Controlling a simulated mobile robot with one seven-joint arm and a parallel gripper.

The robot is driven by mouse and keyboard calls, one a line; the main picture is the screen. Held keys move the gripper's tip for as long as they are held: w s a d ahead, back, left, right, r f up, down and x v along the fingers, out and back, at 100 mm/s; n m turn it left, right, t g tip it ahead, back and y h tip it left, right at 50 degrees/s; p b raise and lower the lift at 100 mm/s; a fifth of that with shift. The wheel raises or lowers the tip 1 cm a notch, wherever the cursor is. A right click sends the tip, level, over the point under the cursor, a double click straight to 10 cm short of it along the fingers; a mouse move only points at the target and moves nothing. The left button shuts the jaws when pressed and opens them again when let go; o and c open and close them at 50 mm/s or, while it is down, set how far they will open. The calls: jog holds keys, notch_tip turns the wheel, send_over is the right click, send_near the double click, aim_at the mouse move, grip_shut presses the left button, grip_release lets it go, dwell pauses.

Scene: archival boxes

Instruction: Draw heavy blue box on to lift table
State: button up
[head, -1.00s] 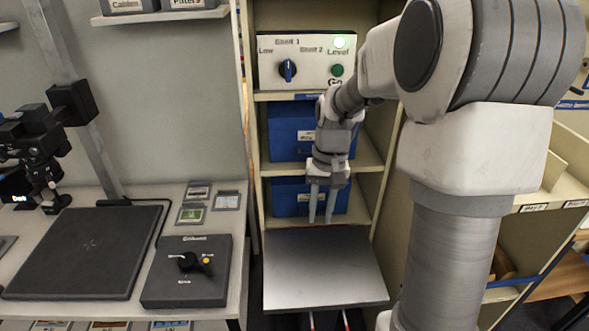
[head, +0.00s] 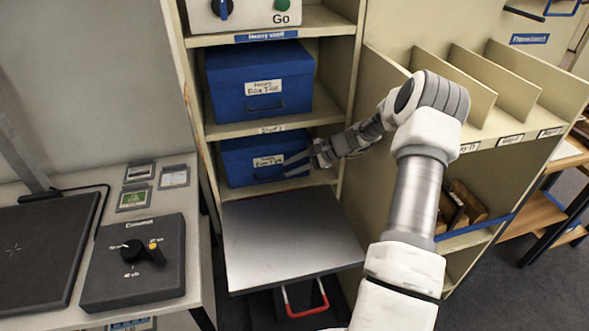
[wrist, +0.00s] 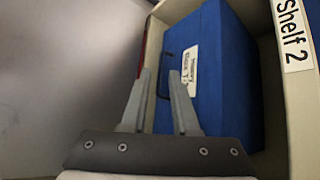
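Two blue boxes with white labels stand on the shelves, the upper box (head: 228,80) and the lower box (head: 235,165). The lower one sits directly behind the grey metal lift table (head: 285,240), whose top is bare. My gripper (head: 293,165) is open and empty, its fingers pointing left in front of the right part of the lower box. In the wrist view a blue box (wrist: 225,75) shows its "Heavy" label and a dark handle, partly hidden by the fingers. My fingertips (wrist: 160,78) are close to the handle; I cannot tell whether they touch.
A control panel (head: 255,14) with a blue knob and green button is above the boxes. A bench with a black dial unit (head: 133,265) stands left. A divided shelf unit (head: 490,130) stands right. A red handle (head: 305,300) shows below the lift table.

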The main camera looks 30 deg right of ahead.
aim_at(261, 180)
jog(key=shift+w+d+f, duration=0.25)
jog(key=shift+d+f, duration=0.05)
jog(key=shift+d, duration=0.1)
jog(key=b+x, duration=0.3)
jog(key=x, duration=0.9)
jog(key=shift+w+r, duration=0.15)
grip_shut()
dwell(1.2)
